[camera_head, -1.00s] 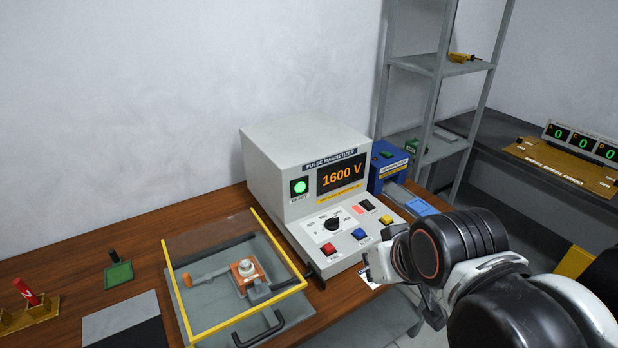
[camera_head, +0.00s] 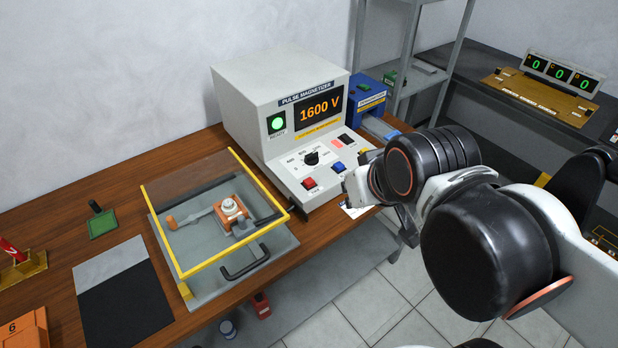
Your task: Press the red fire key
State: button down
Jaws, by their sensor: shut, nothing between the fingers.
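The red fire key (camera_head: 309,183) is a small red square button at the front left of the sloped panel on the pulse magnetizer (camera_head: 272,95). It is uncovered and nothing touches it. The display (camera_head: 320,108) reads 1600 V, and a green ready lamp (camera_head: 277,124) is lit. My gripper (camera_head: 408,232) is shut and empty, to the right of the key and beyond the panel's front right corner. It is partly hidden by my own wrist, so its fingertips show poorly.
A black knob (camera_head: 311,158) and a blue key (camera_head: 338,168) sit near the red one. A yellow-framed clear cover (camera_head: 215,205) over a fixture stands left of the panel. A blue box (camera_head: 367,98) and a grey shelf rack (camera_head: 408,75) stand behind on the right.

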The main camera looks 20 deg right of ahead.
aim_at(308, 183)
jog(key=j+z, duration=0.9)
jog(key=z, duration=0.15)
